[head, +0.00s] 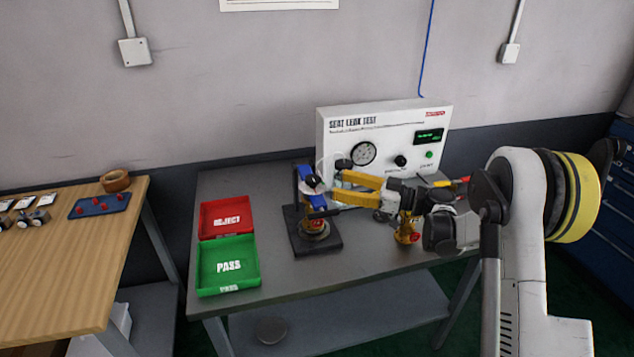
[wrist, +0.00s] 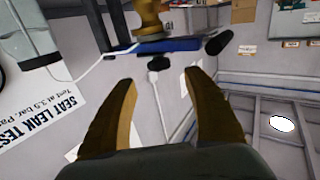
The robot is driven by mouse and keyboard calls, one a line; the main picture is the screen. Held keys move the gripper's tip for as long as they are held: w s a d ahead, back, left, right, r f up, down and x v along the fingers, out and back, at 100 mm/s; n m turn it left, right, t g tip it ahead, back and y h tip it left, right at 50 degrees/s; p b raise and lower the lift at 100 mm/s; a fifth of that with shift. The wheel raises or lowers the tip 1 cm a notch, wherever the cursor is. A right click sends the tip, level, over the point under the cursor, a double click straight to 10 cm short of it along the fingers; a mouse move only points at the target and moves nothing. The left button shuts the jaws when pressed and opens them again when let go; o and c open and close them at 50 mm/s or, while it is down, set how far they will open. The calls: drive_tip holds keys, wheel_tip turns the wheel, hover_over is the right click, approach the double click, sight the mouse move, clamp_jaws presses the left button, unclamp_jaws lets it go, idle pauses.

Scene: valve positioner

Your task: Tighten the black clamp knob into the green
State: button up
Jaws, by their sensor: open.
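The clamp fixture stands on a dark base (head: 316,243) on the grey bench, with a brass valve body (head: 315,229) under a blue clamp bar (head: 306,173). In the wrist view the blue bar (wrist: 185,45) lies across the top, with the brass body (wrist: 148,18) beside it. A black knob-like piece (wrist: 218,43) is at the bar's right end. My gripper (head: 337,184) is open, with its yellow fingers pointing left at the fixture from its right side. I cannot make out a green mark on the clamp.
The white seat leak test panel (head: 388,132) stands behind the fixture. A red reject tray (head: 227,216) and green pass tray (head: 228,265) lie to the left. Another brass valve (head: 407,229) stands under my arm. A wooden table (head: 65,270) is at far left.

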sight(313, 177)
drive_tip(key=b+x, duration=0.2)
drive_tip(key=x, duration=0.6)
drive_tip(key=shift+w+a, duration=0.1)
drive_tip(key=shift+a, duration=0.1)
drive_tip(key=shift+c, duration=0.6)
drive_tip(key=c, duration=1.1)
